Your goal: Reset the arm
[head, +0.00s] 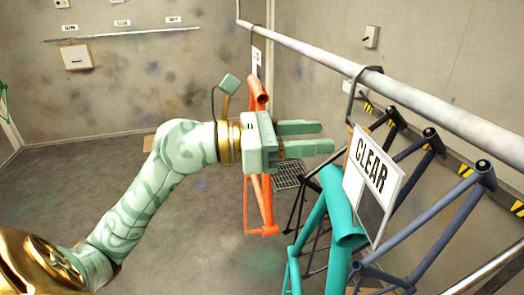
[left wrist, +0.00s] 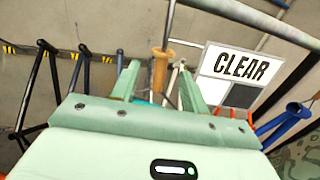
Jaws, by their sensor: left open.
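My left gripper (head: 327,137) reaches in from the left at mid-height. Its two pale green fingers are apart, with nothing seen held between them. It is in front of an orange bike frame (head: 262,200) in the head view. A teal frame (head: 341,215) hangs to the right of and below the fingers. In the left wrist view the open fingers (left wrist: 159,68) show with a tan tube end (left wrist: 160,70) in line with the gap; its distance is unclear. My right gripper is not in view.
A white CLEAR sign (head: 374,170) hangs close to the right of the fingers; it also shows in the left wrist view (left wrist: 240,66). A grey overhead rail (head: 400,90) carries several dark frames (head: 450,215) on the right. The floor (head: 190,230) at left is open.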

